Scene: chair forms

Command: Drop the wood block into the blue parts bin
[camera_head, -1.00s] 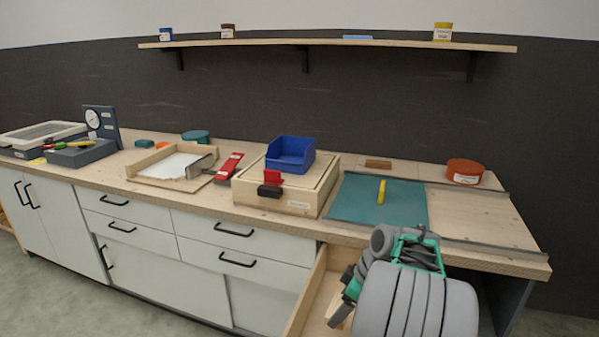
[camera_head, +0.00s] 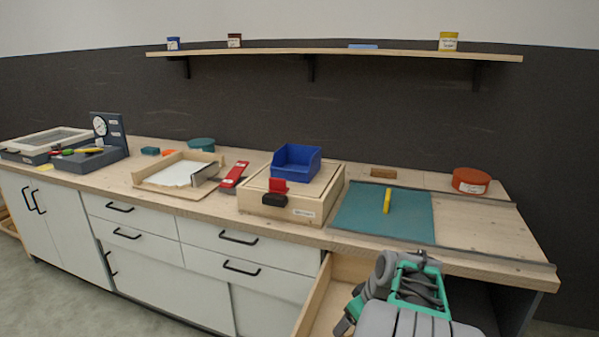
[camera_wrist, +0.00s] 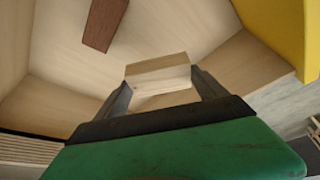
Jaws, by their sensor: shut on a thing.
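The wood block (camera_wrist: 158,72) is pale and light-grained. In the wrist view it sits between the two dark fingers of my gripper (camera_wrist: 160,82), which is shut on it. The block is inside or just above the open drawer (camera_head: 310,297); I cannot tell whether it touches the drawer floor. The head view does not show the block, and my gripper (camera_head: 344,325) shows there only in part, low at the drawer. The blue parts bin (camera_head: 296,163) is open-topped and stands on a wooden box on the bench, up and left of my gripper.
A dark brown bar (camera_wrist: 104,24) lies in the drawer, and a yellow thing (camera_wrist: 285,30) is at the wrist view's upper right. The wooden box (camera_head: 310,205) has a red-and-black latch. A yellow piece (camera_head: 387,201) stands on the teal mat (camera_head: 355,212). An orange-red tin (camera_head: 471,181) is behind.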

